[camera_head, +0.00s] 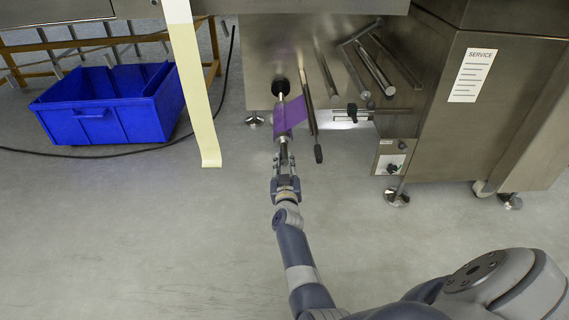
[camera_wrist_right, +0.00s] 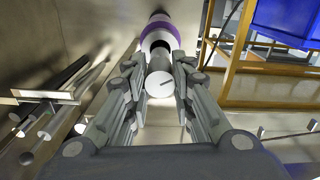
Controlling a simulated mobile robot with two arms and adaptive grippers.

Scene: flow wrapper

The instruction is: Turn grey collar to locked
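The grey collar (camera_wrist_right: 160,84) is a short pale cylinder at the near end of a spindle, below a purple-banded roll (camera_wrist_right: 160,32). Its round end face carries a dark line that slants slightly. My right gripper (camera_wrist_right: 160,75) has one finger along each side of the collar, and both appear to touch it. In the head view my right gripper (camera_head: 285,168) reaches straight up to the spindle end below the purple roll (camera_head: 290,114). The collar is small there and mostly hidden by the fingers. My left gripper is not in view.
The steel machine (camera_head: 262,55) stands ahead, with a dark-tipped rod (camera_head: 313,120) just right of the roll. Several bars jut out further right, near a small switch box (camera_head: 393,160). The near floor is clear.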

